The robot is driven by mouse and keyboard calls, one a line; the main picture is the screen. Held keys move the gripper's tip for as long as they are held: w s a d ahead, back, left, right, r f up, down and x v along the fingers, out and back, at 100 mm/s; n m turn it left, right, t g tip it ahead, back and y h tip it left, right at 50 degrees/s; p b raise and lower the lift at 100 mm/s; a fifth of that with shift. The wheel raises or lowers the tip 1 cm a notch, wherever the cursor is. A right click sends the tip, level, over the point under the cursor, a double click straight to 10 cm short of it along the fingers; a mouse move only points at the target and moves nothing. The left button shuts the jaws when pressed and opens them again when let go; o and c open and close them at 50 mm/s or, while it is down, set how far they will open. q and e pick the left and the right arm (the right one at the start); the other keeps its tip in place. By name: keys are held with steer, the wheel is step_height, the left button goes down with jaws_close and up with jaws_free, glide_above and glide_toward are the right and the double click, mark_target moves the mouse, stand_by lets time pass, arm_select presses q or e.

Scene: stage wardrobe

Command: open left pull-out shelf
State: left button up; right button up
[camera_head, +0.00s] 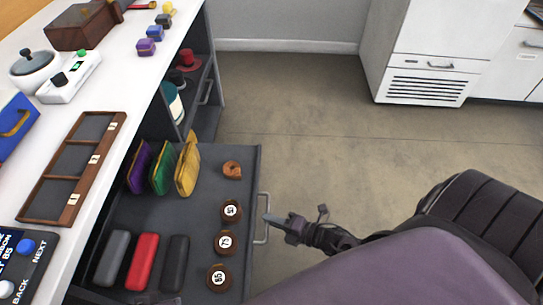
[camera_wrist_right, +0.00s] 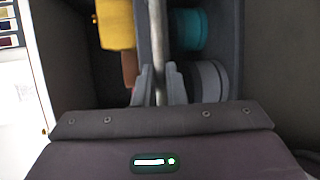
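A dark grey pull-out shelf (camera_head: 188,208) stands out from under the white counter in the head view. Its pale bar handle (camera_head: 262,232) is on the front edge, facing right. My right gripper (camera_head: 268,218) is at this handle, beside the middle of the bar. In the right wrist view the bar (camera_wrist_right: 157,35) runs between the two fingers of the gripper (camera_wrist_right: 157,85), which are close on either side of it. My left gripper does not show clearly.
The shelf holds pouches (camera_head: 187,170), glasses-case-like boxes (camera_head: 143,262) and numbered round pieces (camera_head: 227,243). A second handle (camera_head: 207,92) is farther along the unit.

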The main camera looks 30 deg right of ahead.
steer(key=o, duration=0.5)
steer(key=shift+c, duration=0.2)
